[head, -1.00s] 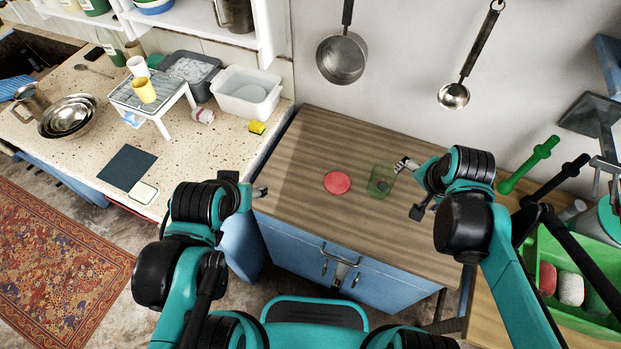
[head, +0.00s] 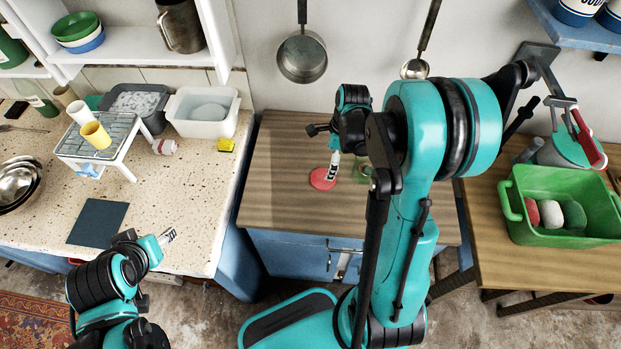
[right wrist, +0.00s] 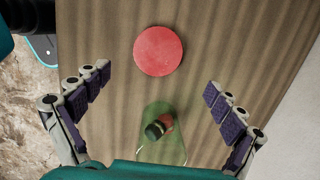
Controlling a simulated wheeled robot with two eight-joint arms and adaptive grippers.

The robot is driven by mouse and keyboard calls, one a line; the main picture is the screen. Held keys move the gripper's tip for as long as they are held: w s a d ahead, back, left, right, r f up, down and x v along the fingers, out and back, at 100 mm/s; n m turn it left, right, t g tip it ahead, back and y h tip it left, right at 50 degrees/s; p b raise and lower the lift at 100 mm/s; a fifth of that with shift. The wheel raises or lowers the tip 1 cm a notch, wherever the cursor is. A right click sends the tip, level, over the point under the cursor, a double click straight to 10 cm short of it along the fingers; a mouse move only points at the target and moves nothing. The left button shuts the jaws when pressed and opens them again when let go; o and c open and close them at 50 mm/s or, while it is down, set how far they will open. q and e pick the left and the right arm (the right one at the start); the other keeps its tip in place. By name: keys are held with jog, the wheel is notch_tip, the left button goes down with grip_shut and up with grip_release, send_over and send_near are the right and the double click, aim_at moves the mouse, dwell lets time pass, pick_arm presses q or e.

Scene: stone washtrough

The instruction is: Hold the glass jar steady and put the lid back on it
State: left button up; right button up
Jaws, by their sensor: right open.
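The red round lid (head: 320,180) lies flat on the wooden tabletop; it shows whole in the right wrist view (right wrist: 158,50). The green-tinted glass jar (head: 361,171) stands open just right of the lid, partly hidden by my right arm. In the right wrist view, the jar (right wrist: 165,150) has small dark and red contents. My right gripper (right wrist: 158,80) is open and empty above the tabletop, its fingers apart on either side of the jar and lid, touching neither. My left gripper (head: 168,237) is at the speckled counter's front edge, away from both; its opening is unclear.
The wooden tabletop (head: 280,150) is otherwise clear. On the left, the speckled counter (head: 165,205) holds a rack (head: 100,145), white basin (head: 202,112) and yellow sponge (head: 226,145). A green crate (head: 560,215) stands right.

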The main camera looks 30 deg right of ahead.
aim_at(323, 178)
jog(key=shift+w+a+f+b, duration=0.15)
jog(key=shift+f+b, duration=0.35)
jog(key=shift+f, duration=0.85)
jog(key=f+b, duration=0.1)
jog(key=f, duration=0.1)
jog(key=a+f+b, duration=0.1)
jog(key=f, duration=0.2)
jog(key=shift+w, duration=0.1)
jog(key=c, duration=0.9)
